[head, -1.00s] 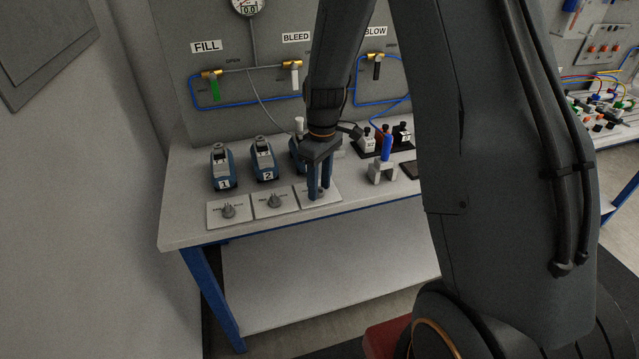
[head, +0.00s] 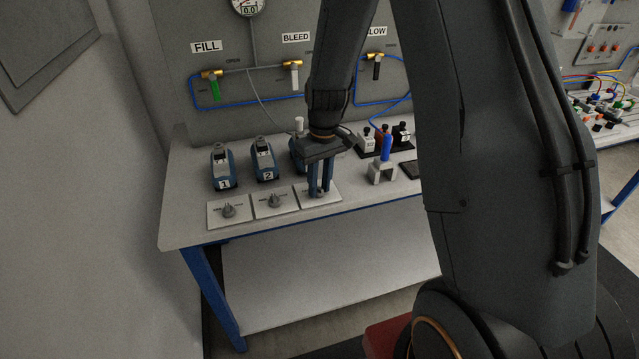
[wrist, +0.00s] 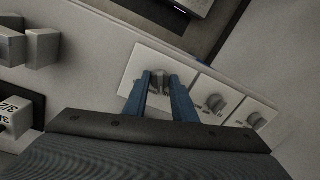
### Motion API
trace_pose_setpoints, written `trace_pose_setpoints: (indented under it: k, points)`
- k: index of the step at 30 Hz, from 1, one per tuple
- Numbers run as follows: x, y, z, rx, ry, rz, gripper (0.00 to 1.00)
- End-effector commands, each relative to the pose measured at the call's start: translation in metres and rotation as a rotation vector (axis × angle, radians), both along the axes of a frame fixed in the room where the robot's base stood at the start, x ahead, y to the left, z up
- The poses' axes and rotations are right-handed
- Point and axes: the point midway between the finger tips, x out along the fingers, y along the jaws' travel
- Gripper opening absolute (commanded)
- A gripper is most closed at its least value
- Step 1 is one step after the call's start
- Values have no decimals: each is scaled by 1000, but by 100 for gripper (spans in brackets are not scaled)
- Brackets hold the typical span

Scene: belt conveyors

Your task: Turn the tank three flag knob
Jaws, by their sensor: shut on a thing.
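The tank three knob (wrist: 159,80) is a small grey knob on a white plate (wrist: 141,65), the third plate from the left in the head view. My gripper (head: 319,192) points down over that plate (head: 333,188), and its two blue fingers are shut on the knob. In the wrist view the fingers (wrist: 160,88) stand on either side of the knob. The plate's print is mostly hidden behind the fingers. The tank behind my gripper is mostly covered by it.
Two like knobs (head: 229,210) (head: 275,200) sit to the left, before tanks 1 (head: 223,168) and 2 (head: 264,160). A grey block with a blue handle (head: 386,150) stands to the right. The bench's front edge is close by.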

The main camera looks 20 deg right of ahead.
Motion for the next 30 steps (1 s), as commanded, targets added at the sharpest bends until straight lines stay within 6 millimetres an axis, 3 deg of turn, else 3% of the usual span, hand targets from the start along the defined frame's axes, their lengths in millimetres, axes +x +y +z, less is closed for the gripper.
trace_pose_setpoints:
  k: [15,30]
  points:
    - [0,1,1,0,-2,-389,2]
    - [0,1,1,0,-3,-498,2]
